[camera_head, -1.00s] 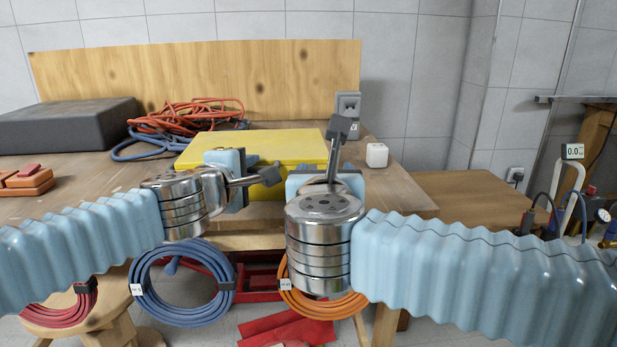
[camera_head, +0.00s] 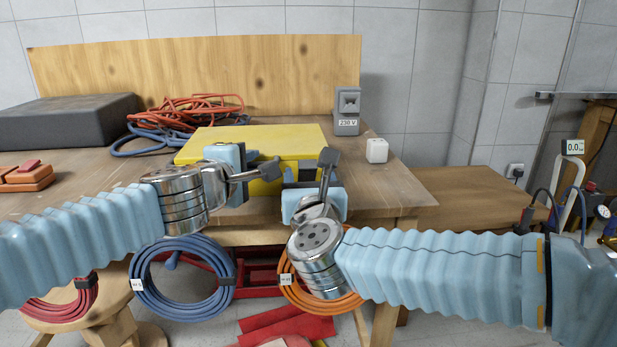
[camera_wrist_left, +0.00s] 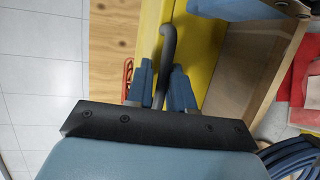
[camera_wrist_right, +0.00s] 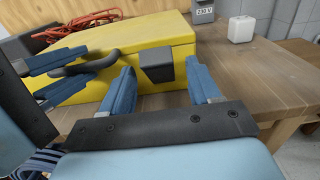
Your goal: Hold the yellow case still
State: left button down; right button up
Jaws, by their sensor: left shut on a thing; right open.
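The yellow case (camera_head: 255,142) lies on the workbench (camera_head: 385,195), its front towards me. My left gripper (camera_head: 254,168) is at the case's front; in the left wrist view its fingers (camera_wrist_left: 160,85) are shut on the dark curved handle (camera_wrist_left: 169,42). The handle also shows in the right wrist view (camera_wrist_right: 88,67). My right gripper (camera_wrist_right: 160,70) is open and empty, its fingers spread to either side of a dark latch (camera_wrist_right: 157,68) on the case's front. I cannot tell whether they touch the case. In the head view my right gripper (camera_head: 303,172) partly hides the case's right front.
A white cube (camera_head: 377,150) and a grey 230 V box (camera_head: 347,112) stand right of the case. Orange and blue hoses (camera_head: 185,118) lie behind it to the left. A dark grey block (camera_head: 65,122) is at the far left. Coiled hoses hang below the bench's front edge.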

jog(key=shift+w, duration=0.4)
jog(key=c, duration=1)
jog(key=shift+w+d+r+g, duration=0.1)
jog(key=shift+w+r+g, duration=0.1)
jog(key=shift+g, duration=0.3)
jog(key=shift+c, duration=0.2)
jog(key=shift+w+r+g, duration=0.15)
jog(key=shift+g, duration=0.4)
jog(key=shift+w+r+g, duration=0.15)
jog(key=shift+g, duration=0.4)
